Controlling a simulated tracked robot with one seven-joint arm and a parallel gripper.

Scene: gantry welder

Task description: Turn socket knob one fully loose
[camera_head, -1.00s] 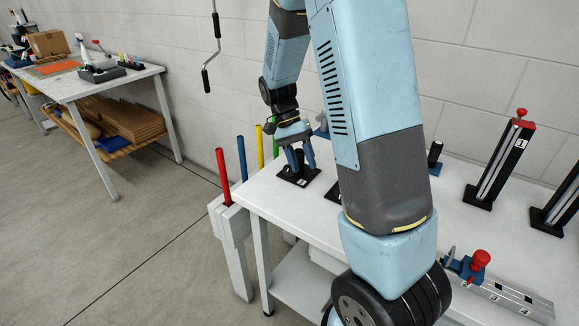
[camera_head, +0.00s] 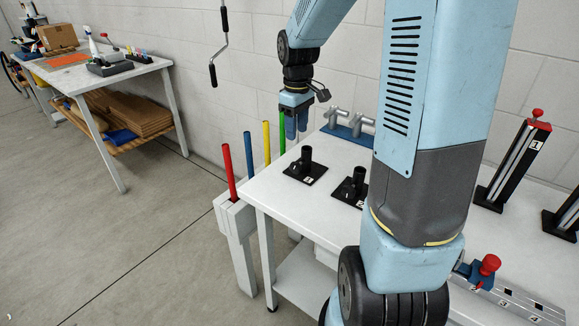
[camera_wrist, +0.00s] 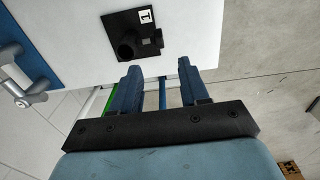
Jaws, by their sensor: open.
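Socket one is a black square base with a label 1 and an upright round black tube (camera_head: 305,167), near the table's left corner. A small dark knob-like part shows beside the tube, but its turn is too small to tell. In the wrist view the socket (camera_wrist: 138,27) lies beyond my fingertips, with the knob-like part (camera_wrist: 158,42) at the base's near right. My gripper (camera_head: 291,135) is raised above and behind the socket, fingers down, apart from it. In the wrist view my gripper (camera_wrist: 158,68) is open with nothing between its blue fingers.
Socket two (camera_head: 351,190) stands to the right, partly hidden by my arm. A blue bar with grey fittings (camera_head: 348,128) lies at the table's back. Colored rods (camera_head: 248,155) stand in a holder off the left edge. Black stands (camera_head: 512,165) are far right.

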